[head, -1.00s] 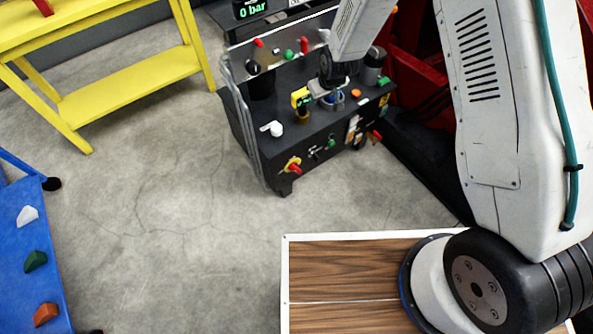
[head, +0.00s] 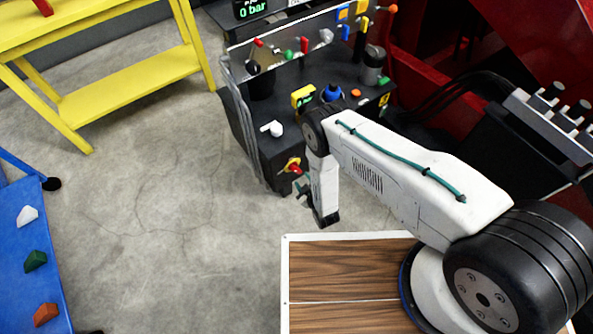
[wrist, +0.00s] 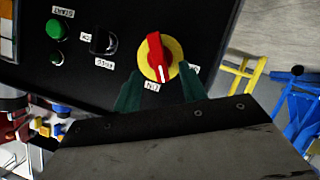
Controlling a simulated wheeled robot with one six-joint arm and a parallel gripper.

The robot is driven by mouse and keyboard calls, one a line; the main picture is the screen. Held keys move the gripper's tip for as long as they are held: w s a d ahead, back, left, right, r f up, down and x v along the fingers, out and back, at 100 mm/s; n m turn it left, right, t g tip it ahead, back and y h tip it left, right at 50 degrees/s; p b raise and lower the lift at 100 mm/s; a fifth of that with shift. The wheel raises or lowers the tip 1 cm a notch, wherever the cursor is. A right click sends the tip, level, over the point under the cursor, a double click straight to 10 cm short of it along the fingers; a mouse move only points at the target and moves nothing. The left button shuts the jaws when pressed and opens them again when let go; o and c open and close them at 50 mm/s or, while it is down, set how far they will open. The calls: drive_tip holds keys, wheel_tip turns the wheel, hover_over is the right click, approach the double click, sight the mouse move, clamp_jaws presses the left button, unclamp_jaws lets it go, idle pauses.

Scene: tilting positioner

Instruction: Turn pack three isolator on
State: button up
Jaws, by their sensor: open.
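A red rotary handle on a round yellow plate, the isolator (head: 293,166), sits on the black front panel of the machine. In the wrist view the isolator (wrist: 158,57) is close, its red handle lying nearly along the picture's vertical. Small white labels beside and below it are too small to read surely. My gripper (wrist: 160,92) is open, with its two dark green fingers apart just below the yellow plate in the wrist view. Nothing is between them. In the head view my gripper (head: 303,190) is by the front panel, partly hidden by my wrist.
On the same panel are a green button (wrist: 57,28) and a black switch (wrist: 103,41). The machine's top holds a white valve handle (head: 272,129) and a yellow block (head: 303,96). A yellow bench (head: 130,85) stands left. The grey floor before the machine is clear.

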sight(297, 172)
drive_tip(key=shift+w+a, duration=0.2)
drive_tip(key=shift+w, duration=0.2)
drive_tip(key=x, duration=0.6)
drive_tip(key=shift+w+a, duration=0.1)
drive_tip(key=shift+w, duration=0.3)
clamp_jaws()
